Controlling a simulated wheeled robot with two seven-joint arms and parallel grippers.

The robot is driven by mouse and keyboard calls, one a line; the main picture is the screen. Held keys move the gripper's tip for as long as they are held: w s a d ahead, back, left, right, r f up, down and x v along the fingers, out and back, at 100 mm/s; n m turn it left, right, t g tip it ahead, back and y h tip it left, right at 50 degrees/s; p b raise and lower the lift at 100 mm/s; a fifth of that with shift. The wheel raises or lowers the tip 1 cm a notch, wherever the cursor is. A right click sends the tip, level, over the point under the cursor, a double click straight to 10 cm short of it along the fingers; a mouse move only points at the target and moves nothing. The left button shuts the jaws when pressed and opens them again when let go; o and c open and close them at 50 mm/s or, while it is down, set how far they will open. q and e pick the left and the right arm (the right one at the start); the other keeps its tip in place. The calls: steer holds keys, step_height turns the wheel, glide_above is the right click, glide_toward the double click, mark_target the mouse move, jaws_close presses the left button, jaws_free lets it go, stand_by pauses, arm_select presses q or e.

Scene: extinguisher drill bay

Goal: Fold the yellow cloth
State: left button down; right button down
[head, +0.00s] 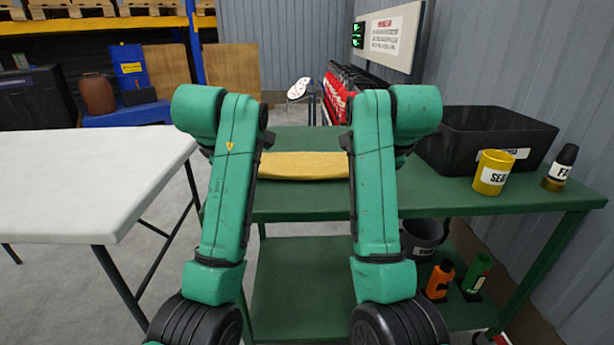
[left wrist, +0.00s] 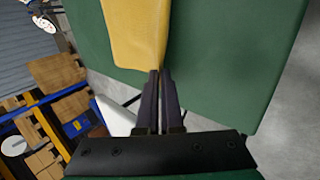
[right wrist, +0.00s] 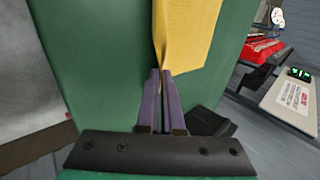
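The yellow cloth (head: 303,166) is a flat, narrow strip on the green workbench top (head: 300,140), stretched between my two grippers. In the left wrist view my left gripper (left wrist: 160,76) has its fingers close together at one end of the cloth (left wrist: 135,30), pinching its edge. In the right wrist view my right gripper (right wrist: 161,74) is likewise shut at the other end of the cloth (right wrist: 187,32), which bunches at the fingertips. In the head view both grippers are hidden behind my green forearms. Whether the cloth is lifted off the bench is unclear.
A black bin (head: 485,140), a yellow cup (head: 493,172) and a dark bottle (head: 562,167) stand on the bench's right part. A white table (head: 90,175) is at left. The lower shelf holds a bucket (head: 423,240), an orange container (head: 439,279) and a green one (head: 477,273).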

arm_select(q)
steer(key=shift+w, duration=0.2)
arm_select(e)
steer(key=shift+w, duration=0.2)
arm_select(q)
steer(key=c, duration=0.7)
jaws_free()
arm_select(e)
steer(key=c, duration=0.7)
jaws_free()
arm_select(q)
steer(key=s+r, duration=0.1)
steer(key=r, duration=0.2)
steer(key=s+r, duration=0.1)
steer(key=r, duration=0.2)
steer(key=s+r, duration=0.2)
steer(key=r, duration=0.1)
arm_select(e)
steer(key=s+r, duration=0.1)
steer(key=r, duration=0.2)
steer(key=s+r, duration=0.1)
steer(key=r, duration=0.2)
steer(key=s+r, duration=0.2)
steer(key=r, duration=0.1)
arm_select(q)
steer(key=shift+f, duration=0.1)
arm_select(e)
steer(key=shift+f, duration=0.1)
